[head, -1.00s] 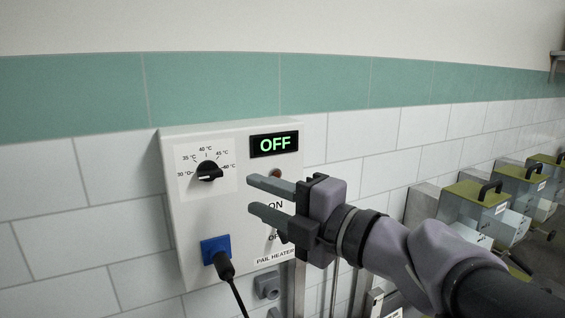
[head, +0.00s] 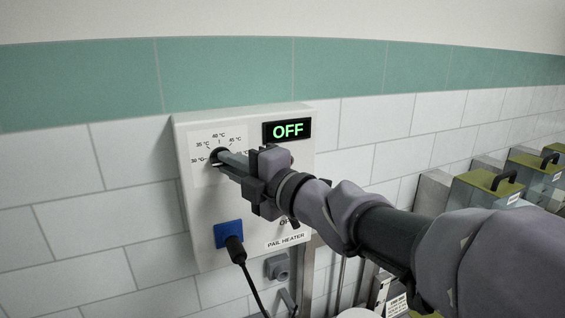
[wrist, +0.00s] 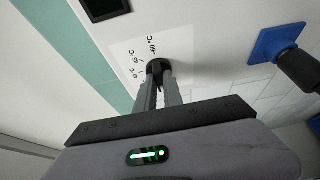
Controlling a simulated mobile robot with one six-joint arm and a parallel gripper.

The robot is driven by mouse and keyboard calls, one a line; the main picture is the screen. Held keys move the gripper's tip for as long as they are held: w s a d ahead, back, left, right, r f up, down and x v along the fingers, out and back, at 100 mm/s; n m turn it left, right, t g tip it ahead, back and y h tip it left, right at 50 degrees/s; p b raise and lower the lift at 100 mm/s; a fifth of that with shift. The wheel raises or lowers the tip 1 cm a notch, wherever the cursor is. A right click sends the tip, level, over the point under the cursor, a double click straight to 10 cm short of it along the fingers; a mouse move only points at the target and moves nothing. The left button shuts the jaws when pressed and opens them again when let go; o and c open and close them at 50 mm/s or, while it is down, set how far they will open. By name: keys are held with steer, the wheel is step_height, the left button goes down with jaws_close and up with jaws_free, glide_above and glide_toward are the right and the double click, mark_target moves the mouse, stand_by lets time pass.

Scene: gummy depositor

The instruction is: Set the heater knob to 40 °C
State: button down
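The black heater knob (head: 214,154) is on the white heater panel at left, inside a printed dial with marks from 30 °C at left through 40 °C at the top. My gripper (head: 222,160) reaches it from the right. Its two grey fingers are close together with their tips at the knob. In the wrist view the fingertips (wrist: 160,76) sit on either side of the dark knob (wrist: 155,64), with only a narrow gap between them. The fingers hide part of the knob, and I cannot tell where its pointer stands. The display (head: 287,130) reads OFF.
A blue socket (head: 228,234) with a black plug and cable (head: 236,250) is below the knob. My arm covers most of the ON/OFF switch area. Green-lidded boxes (head: 487,187) stand at right. The tiled wall left of the panel is clear.

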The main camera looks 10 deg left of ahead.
steer(key=shift+f+b, duration=0.1)
steer(key=shift+b, duration=0.3)
